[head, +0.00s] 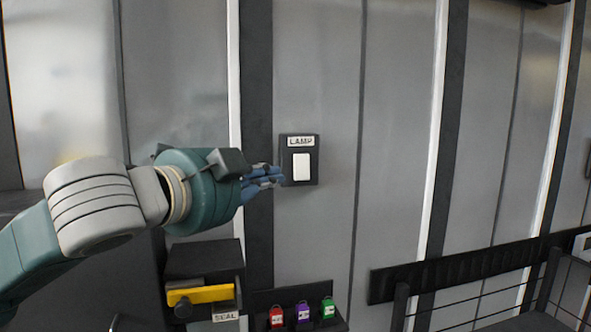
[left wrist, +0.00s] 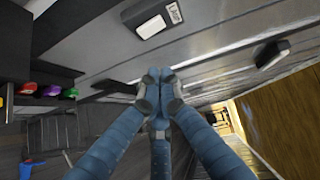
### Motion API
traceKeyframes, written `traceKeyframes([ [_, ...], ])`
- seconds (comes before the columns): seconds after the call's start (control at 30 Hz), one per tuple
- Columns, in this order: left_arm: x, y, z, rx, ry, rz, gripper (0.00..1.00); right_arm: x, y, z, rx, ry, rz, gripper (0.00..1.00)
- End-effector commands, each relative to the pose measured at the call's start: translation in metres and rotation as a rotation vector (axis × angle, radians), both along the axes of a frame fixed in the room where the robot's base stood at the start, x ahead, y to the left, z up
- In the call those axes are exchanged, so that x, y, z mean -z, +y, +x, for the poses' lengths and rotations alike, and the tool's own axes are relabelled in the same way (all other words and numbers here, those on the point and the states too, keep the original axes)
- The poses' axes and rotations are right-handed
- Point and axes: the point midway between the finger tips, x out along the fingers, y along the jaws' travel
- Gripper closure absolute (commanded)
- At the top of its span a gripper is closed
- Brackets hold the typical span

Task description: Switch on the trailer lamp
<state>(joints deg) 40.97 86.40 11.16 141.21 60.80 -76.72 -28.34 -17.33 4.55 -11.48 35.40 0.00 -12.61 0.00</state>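The lamp switch is a white rocker (head: 301,167) on a dark plate labelled LAMP (head: 301,141), mounted on the grey wall. The rocker also shows at the top of the left wrist view (left wrist: 151,27). My left gripper (head: 278,176) has its blue fingers just left of the switch plate in the head view. In the left wrist view its fingertips (left wrist: 160,78) come together with nothing between them, apart from the rocker in the picture. I cannot tell whether the rocker is pressed in. The right gripper is in neither view.
Below, a dark shelf holds red (head: 276,317), purple (head: 303,312) and green (head: 328,307) tagged items. A dark box with a yellow bar (head: 200,294) and a SEAL label stands left of them. A black rail (head: 455,270) runs along the lower right wall.

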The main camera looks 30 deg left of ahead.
Motion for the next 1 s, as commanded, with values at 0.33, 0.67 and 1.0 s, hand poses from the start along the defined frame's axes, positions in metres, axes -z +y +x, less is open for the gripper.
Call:
traceKeyframes([
  [0.33,0.0,0.002,0.052,0.006,0.008,-0.008,1.0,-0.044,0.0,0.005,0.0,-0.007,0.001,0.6],
  [0.67,0.016,0.02,0.111,-0.001,0.007,-0.003,1.0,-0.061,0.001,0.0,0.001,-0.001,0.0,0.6],
  [1.0,0.019,0.036,0.124,0.003,0.003,-0.002,1.0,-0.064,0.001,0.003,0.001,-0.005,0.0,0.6],
])
